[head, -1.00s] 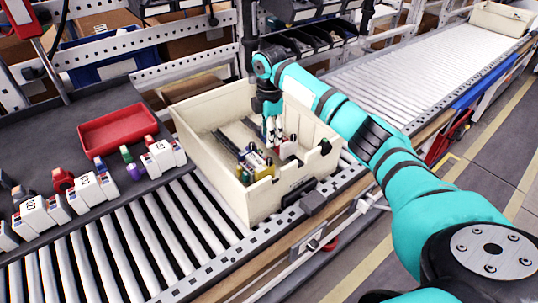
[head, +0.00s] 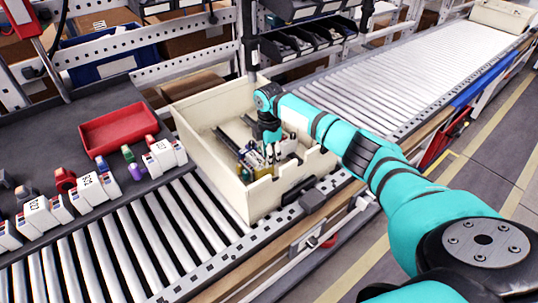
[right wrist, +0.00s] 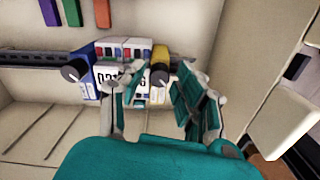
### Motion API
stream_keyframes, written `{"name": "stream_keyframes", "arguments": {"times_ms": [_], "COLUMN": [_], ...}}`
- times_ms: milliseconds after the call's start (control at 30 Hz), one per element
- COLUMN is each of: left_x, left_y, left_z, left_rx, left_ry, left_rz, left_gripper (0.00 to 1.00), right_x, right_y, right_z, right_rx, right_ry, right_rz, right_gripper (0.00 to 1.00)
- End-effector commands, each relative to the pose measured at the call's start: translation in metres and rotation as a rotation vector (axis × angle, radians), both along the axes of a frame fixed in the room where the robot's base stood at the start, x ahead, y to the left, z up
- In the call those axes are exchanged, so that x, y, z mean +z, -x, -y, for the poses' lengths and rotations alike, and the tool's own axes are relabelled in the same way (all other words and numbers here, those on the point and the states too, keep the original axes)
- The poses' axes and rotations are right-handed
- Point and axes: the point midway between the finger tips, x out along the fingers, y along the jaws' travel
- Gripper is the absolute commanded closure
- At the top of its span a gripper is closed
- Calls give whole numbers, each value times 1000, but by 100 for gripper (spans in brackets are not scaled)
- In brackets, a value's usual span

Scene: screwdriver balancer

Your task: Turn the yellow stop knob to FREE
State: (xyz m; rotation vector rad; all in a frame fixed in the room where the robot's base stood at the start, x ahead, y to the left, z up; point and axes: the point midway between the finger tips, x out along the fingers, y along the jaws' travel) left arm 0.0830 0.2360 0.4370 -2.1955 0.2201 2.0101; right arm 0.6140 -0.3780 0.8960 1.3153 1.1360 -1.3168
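The yellow stop (right wrist: 160,58) sits on a rail at the right end of a row of white modules (right wrist: 122,72) in the right wrist view. Its round knob has a dark end facing the camera. My right gripper (right wrist: 160,84) is open, with one finger on each side of the knob; I cannot tell whether either touches it. In the head view the right gripper (head: 270,150) reaches down into the cream bin (head: 210,162), partly hiding the modules and the stop. Any lettering on the knob is unreadable. My left gripper is not in view.
A blue stop with a dark knob (right wrist: 74,70) stands at the row's left end. The bin's walls surround the gripper. A red tray (head: 117,131) and labelled white module blocks (head: 92,188) lie on the dark table at left.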

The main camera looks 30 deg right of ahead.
Motion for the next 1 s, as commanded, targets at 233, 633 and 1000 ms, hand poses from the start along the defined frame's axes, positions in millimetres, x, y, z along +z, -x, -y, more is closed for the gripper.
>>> {"name": "stream_keyframes", "arguments": {"times_ms": [233,633,1000], "left_x": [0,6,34], "left_y": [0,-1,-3], "left_z": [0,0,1], "left_rx": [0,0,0], "left_ry": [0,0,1], "left_rz": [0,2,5], "left_gripper": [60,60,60], "right_x": [0,2,4], "right_y": [0,0,0], "right_z": [0,0,-2], "right_rx": [0,-43,-299], "right_ry": [0,-2,-3], "right_rz": [0,0,-2], "right_gripper": [100,100,100]}}
